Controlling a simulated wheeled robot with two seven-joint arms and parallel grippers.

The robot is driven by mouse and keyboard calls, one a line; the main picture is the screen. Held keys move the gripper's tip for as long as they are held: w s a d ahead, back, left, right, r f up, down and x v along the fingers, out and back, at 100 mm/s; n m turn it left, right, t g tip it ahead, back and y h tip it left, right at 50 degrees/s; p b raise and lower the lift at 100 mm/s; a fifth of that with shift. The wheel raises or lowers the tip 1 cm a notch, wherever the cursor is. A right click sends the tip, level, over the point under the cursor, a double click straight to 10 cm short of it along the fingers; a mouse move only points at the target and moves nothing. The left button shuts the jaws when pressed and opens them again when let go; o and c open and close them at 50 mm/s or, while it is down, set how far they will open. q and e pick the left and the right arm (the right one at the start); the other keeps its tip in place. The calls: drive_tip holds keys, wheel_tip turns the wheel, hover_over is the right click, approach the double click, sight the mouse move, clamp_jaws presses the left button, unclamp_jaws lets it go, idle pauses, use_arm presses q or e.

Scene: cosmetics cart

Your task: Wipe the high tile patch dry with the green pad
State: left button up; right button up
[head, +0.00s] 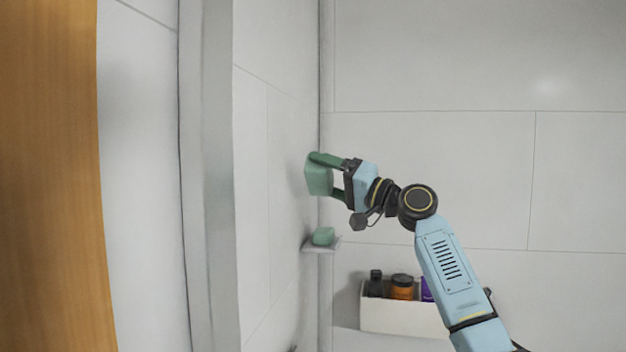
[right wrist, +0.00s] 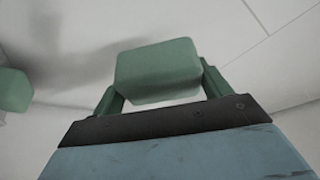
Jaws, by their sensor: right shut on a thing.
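A green pad (head: 319,176) is in my right gripper (head: 327,177), close to the left tiled wall in the head view. In the right wrist view the pad (right wrist: 158,70) sits between the two green fingers, which are shut on it. I cannot tell whether the pad touches the wall. No distinct wet patch shows on the tiles (head: 275,150) beside it. My left gripper is not in view.
A second, smaller green block (head: 323,236) sits on a small corner shelf (head: 318,248) below the gripper. A white wall box (head: 400,316) with several bottles is lower down. A grey vertical edge (head: 207,180) and a wooden panel (head: 48,180) stand at left.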

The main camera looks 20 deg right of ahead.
drive_tip(key=shift+s+d, duration=0.25)
drive_tip(key=shift+d, duration=0.1)
drive_tip(key=shift+s+d+b, duration=0.25)
drive_tip(key=shift+s+d, duration=0.2)
drive_tip(key=shift+d, duration=0.15)
drive_tip(key=shift+s+d+b, duration=0.2)
drive_tip(key=shift+s+d, duration=0.2)
drive_tip(key=shift+d, duration=0.2)
